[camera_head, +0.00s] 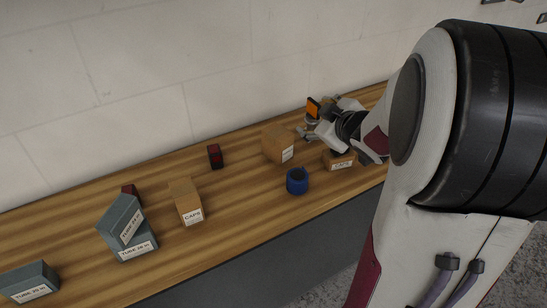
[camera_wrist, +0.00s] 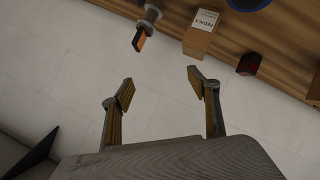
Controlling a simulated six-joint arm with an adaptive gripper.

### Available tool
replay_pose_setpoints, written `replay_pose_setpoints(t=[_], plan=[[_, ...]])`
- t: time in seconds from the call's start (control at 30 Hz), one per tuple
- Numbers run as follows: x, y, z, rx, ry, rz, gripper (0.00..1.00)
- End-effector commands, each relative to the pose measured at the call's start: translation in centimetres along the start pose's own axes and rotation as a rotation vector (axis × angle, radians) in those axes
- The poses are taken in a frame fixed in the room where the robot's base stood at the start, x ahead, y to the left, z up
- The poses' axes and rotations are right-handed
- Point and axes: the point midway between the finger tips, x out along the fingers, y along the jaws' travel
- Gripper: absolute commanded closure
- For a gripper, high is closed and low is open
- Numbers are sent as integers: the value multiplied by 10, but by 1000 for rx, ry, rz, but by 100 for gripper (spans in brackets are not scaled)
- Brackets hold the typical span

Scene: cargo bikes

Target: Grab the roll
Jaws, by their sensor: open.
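A blue roll (camera_head: 297,181), a short ring with a dark centre, stands on the wooden bench near its front edge in the head view. Its edge also shows at the top of the wrist view (camera_wrist: 248,4), mostly cut off. My gripper (camera_wrist: 160,88) is open and empty in the wrist view, with both fingers apart over a background of pale wall. In the head view my gripper is small and partly mixed with clutter at the bench's right part, up and right of the roll and apart from it.
A pedals box (camera_wrist: 200,35), an orange-tipped grey item (camera_wrist: 140,38) and a dark red block (camera_wrist: 248,64) stand near the wall. Caps boxes (camera_head: 188,200) (camera_head: 340,158) flank the roll. Grey tube boxes (camera_head: 125,222) (camera_head: 28,282) are at left. Bench in front of the red block is clear.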

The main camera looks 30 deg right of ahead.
Motion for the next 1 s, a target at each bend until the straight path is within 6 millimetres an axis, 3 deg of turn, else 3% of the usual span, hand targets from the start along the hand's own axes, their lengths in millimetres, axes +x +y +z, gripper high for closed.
replay_pose_setpoints(t=[0.37,1.0], plan=[[22,-20,46,-10,171,-160,40],[5,-77,113,191,458,-402,40]])
